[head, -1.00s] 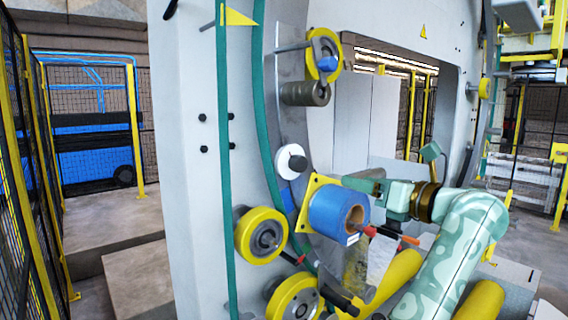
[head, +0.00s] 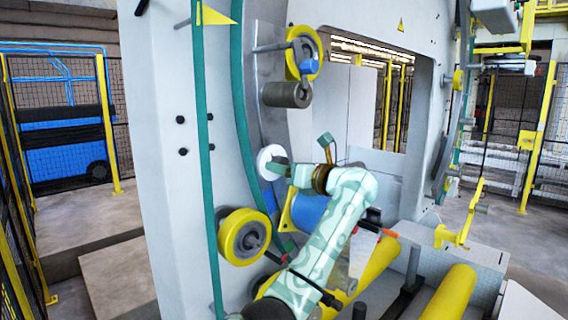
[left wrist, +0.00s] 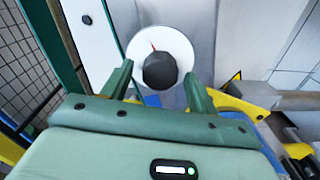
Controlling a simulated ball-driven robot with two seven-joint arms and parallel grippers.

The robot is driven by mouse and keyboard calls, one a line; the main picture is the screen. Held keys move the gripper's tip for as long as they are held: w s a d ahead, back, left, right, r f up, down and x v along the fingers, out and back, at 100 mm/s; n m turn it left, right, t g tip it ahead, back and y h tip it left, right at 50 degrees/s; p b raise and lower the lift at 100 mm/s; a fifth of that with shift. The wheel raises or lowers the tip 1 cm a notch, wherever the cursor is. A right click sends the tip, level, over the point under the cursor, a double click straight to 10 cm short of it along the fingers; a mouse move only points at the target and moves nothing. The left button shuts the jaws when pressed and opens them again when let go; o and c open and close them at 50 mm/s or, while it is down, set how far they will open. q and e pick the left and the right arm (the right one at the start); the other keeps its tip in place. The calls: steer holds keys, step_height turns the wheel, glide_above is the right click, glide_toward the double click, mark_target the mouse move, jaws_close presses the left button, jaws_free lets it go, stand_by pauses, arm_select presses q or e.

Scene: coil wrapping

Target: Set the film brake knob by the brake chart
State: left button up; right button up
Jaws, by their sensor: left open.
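The brake knob is a dark faceted knob (left wrist: 160,71) on a round white dial (left wrist: 184,52). A thin red mark shows on the dial just above the knob, slightly left of its middle. In the head view the white dial (head: 265,153) is on the grey ring plate, and my gripper covers much of the knob. My left gripper (left wrist: 159,82) is open, its two green fingers on either side of the knob's near part. I cannot tell whether they touch it. No brake chart can be made out. My right gripper is not in view.
A blue film roll (head: 309,212) sits behind my left forearm, below the dial. A yellow roller (head: 244,236) is at lower left of the dial, and a grey cylinder (head: 287,94) is above it. Yellow rollers (head: 450,292) lie at lower right.

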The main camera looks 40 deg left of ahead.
arm_select(q)
steer(key=shift+a, duration=0.55)
steer(key=shift+d, duration=0.1)
steer(key=c, duration=1)
steer(key=shift+s+r+m+p, duration=0.1)
steer(key=shift+r+m+p, duration=0.05)
steer(key=shift+m+p, duration=4.3)
steer(key=shift+r+m+p, duration=0.1)
steer(key=shift+m+p, duration=4.35)
steer(key=o, duration=1)
steer(key=shift+f, duration=0.1)
